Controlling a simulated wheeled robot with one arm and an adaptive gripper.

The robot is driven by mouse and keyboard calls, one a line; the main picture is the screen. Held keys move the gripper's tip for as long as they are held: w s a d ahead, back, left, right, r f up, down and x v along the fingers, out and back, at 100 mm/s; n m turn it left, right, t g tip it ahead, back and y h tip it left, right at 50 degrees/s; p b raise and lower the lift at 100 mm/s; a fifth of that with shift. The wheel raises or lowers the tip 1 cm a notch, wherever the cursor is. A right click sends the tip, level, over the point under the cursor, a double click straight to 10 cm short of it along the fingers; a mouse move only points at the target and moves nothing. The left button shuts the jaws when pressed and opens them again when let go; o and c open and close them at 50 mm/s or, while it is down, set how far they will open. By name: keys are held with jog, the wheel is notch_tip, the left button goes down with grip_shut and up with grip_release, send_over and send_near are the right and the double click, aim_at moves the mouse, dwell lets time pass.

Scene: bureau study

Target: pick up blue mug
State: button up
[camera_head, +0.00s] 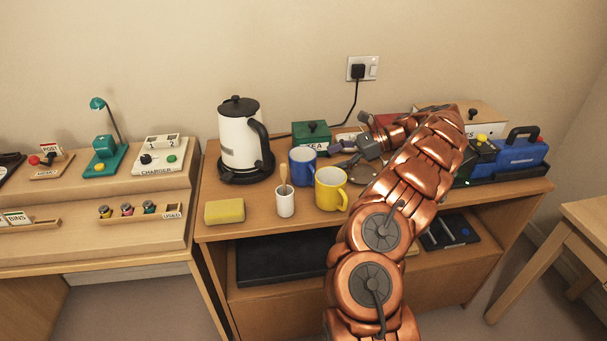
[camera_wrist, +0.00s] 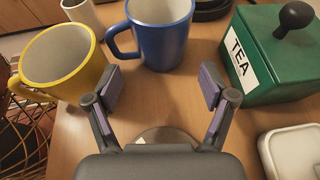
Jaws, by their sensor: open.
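The blue mug (camera_head: 302,167) stands upright on the wooden cabinet top, between the kettle and the yellow mug. In the wrist view the blue mug (camera_wrist: 161,38) is upright just beyond the fingertips, with its handle on the left side. My gripper (camera_wrist: 164,88) is open and empty, its two fingers spread apart with the near side of the mug ahead of the gap. In the head view my gripper (camera_head: 362,139) is to the right of the blue mug, partly hidden by its own links.
The yellow mug (camera_wrist: 60,62) stands close to the left finger. The green TEA box (camera_wrist: 272,62) is close on the right. A white cup with a spoon (camera_head: 285,201), a kettle (camera_head: 240,140) and a yellow sponge (camera_head: 225,211) stand nearby. A small brown dish (camera_head: 337,174) lies below my gripper.

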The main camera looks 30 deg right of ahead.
aim_at(314, 164)
jog(key=shift+r+p+x, duration=0.15)
jog(key=shift+x, duration=1.45)
jog(key=shift+r+p+x, duration=0.15)
jog(key=shift+x, duration=2.2)
jog(key=shift+c, duration=0.4)
jog(key=c, duration=1)
